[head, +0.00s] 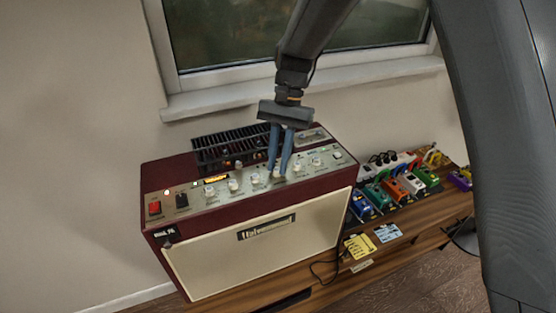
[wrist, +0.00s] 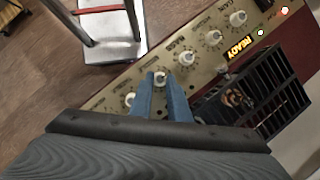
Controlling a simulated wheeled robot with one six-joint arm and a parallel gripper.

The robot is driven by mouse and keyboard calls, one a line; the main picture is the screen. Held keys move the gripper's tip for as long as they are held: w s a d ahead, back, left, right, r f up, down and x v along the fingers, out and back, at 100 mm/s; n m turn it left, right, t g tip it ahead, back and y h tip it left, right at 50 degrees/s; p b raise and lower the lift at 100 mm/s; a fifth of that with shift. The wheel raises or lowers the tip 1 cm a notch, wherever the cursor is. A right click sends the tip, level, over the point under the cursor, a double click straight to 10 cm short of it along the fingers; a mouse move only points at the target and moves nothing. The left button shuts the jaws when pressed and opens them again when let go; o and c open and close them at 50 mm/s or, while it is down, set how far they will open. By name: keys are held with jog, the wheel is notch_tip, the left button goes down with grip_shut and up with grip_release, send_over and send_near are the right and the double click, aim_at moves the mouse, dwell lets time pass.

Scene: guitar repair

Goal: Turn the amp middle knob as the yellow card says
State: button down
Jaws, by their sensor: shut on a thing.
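The amp (head: 255,235) is a dark red box with a cream front and a panel of white knobs along its top. My gripper (head: 277,172) points down at that panel from above. In the wrist view, my gripper (wrist: 159,84) is shut on a white knob (wrist: 160,77), with one blue finger on each side of it. The label by this knob is too small to read with certainty. Other knobs (wrist: 187,58) stand in line on both sides of it. The yellow card (head: 360,247) lies on the wooden bench right of the amp; its writing is not legible.
A black caged unit (head: 215,153) stands behind the panel, close to my fingers. A lit READY display (wrist: 239,50) sits on the panel. A blue card (head: 387,232) and several coloured pedals (head: 395,190) lie on the bench (head: 300,288) to the right.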

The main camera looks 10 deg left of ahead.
jog(key=shift+s, duration=0.1)
dwell(0.3)
jog(key=c, duration=1.7)
grip_release()
jog(key=shift+o, duration=0.2)
jog(key=b+v, duration=0.2)
jog(key=v, duration=0.5)
jog(key=shift+r+b, duration=0.3)
jog(key=shift+r, duration=0.05)
